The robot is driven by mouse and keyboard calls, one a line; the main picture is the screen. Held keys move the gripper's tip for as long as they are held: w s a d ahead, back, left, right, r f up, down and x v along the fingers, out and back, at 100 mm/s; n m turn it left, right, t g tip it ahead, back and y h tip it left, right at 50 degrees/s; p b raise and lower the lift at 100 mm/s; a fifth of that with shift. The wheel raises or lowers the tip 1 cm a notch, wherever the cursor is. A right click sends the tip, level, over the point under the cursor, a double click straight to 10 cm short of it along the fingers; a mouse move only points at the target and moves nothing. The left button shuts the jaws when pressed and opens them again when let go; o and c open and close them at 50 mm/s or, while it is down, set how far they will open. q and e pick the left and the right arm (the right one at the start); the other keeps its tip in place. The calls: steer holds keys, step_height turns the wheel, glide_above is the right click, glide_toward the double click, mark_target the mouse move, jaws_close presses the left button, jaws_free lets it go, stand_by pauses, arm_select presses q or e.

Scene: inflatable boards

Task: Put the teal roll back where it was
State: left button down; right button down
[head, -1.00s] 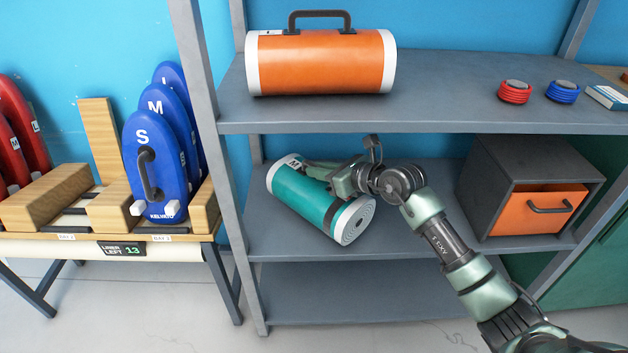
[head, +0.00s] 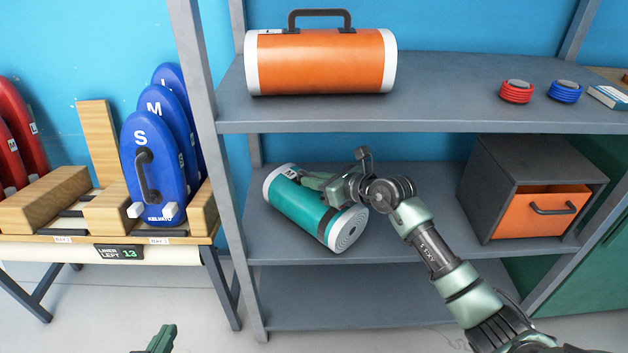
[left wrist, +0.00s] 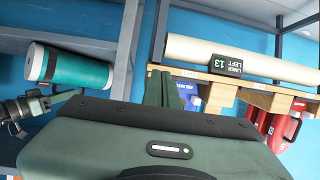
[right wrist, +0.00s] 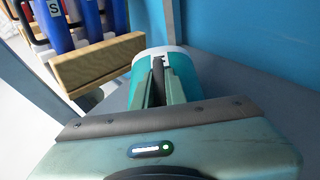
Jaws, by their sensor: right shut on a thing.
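The teal roll (head: 303,210) with white ends lies slantwise at the left of the middle shelf (head: 400,240), its spiral end facing front right. It also shows in the left wrist view (left wrist: 85,70) and the right wrist view (right wrist: 183,72). My right gripper (head: 318,180) is over its upper side, shut on its dark handle (right wrist: 158,65). The fingers hide part of the handle. I cannot tell whether the roll's underside touches the shelf. My left gripper (left wrist: 165,88) is empty, fingers together, away from the shelves; only a tip (head: 162,338) shows in the head view.
An orange roll (head: 320,62) lies on the top shelf above. A grey box with an orange drawer (head: 545,212) stands at the right of the middle shelf. The shelf post (head: 205,130) is close to the roll's left. Blue boards (head: 150,175) stand in a wooden rack.

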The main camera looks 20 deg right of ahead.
steer(key=c, duration=1.5)
jaws_free()
steer(key=shift+f, duration=0.1)
steer(key=shift+o, duration=0.2)
